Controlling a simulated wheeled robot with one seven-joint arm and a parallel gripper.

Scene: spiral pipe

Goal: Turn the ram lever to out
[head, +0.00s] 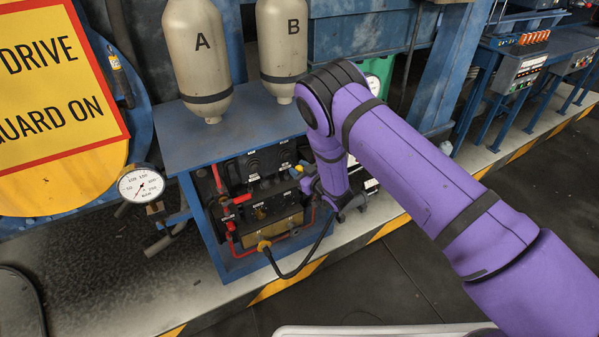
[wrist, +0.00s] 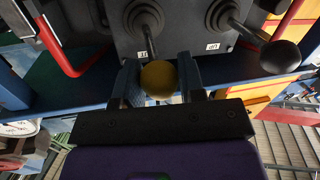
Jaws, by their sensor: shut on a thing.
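A lever with a yellow ball knob (wrist: 157,79) sticks out from a dark valve panel (wrist: 180,30) in the wrist view. My gripper (wrist: 160,84) is shut on this knob, one finger on each side. In the head view my gripper (head: 305,181) is at the front of the black panel (head: 265,160) under the bench, partly hidden by my purple arm. A small yellow spot, the knob (head: 299,168), shows beside it. Small white labels sit by the lever bases, too small to read surely. Which lever position this is, I cannot tell.
A second lever with a black ball knob (wrist: 280,57) stands close on the right in the wrist view. A red bar (wrist: 62,50) is at the left. In the head view a black hose (head: 297,273), a pressure gauge (head: 141,185) and bottles A (head: 198,60) and B (head: 282,45) are nearby.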

